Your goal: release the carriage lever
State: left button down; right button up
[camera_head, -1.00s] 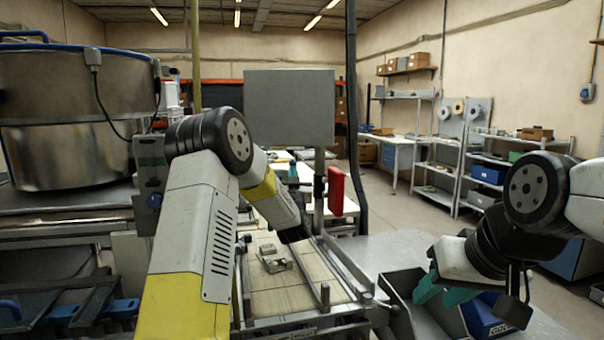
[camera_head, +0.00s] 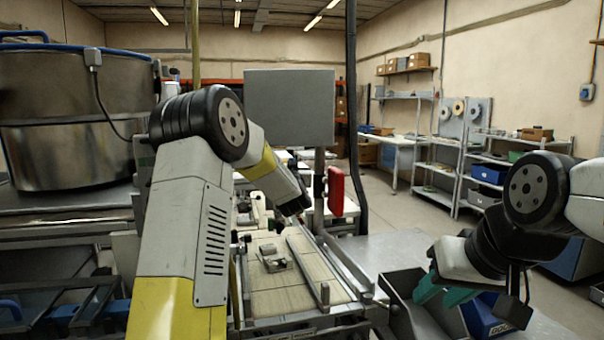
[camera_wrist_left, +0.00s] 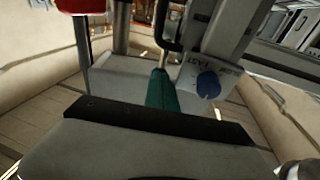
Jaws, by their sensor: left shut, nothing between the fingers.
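In the left wrist view my left gripper (camera_wrist_left: 162,92) shows its teal fingers closed together, with nothing between them. Its tips are near a dark bent handle (camera_wrist_left: 166,30), which may be the carriage lever; I cannot tell whether they touch. A blue knob (camera_wrist_left: 208,85) sits just right of the fingers on a grey labelled post. In the head view the left fingers cannot be made out beyond my forearm and dark wrist. My right gripper (camera_head: 441,288) has teal fingers apart and empty, over a grey tray at the lower right.
A small metal part (camera_head: 275,260) lies on the slatted bed (camera_head: 285,290) between metal rails. A red box (camera_head: 335,190) hangs on the post under a grey panel (camera_head: 289,108). A large metal drum (camera_head: 60,120) stands at left. A blue box (camera_head: 487,316) is beside the right gripper.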

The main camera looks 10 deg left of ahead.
pick_arm(q)
jog(key=shift+w+a+r+n+g+h, duration=0.15)
jog(key=shift+w+a+r+g, duration=0.25)
jog(key=shift+w, duration=0.35)
jog(key=shift+w+a+r+n+g+h, duration=0.1)
jog(key=shift+w+a+r+g+h, duration=0.2)
jog(key=shift+w+g, duration=0.4)
jog(key=shift+w+a+r+n+g+h, duration=0.1)
jog(key=shift+w+a+r+g, duration=0.2)
jog(key=shift+w, duration=0.55)
jog(key=shift+w+a+r, duration=0.1)
jog(key=shift+w+a, duration=0.1)
jog(key=shift+w, duration=0.3)
jog(key=shift+w+a, duration=0.15)
jog(key=shift+w, duration=0.35)
jog(key=shift+a, duration=0.1)
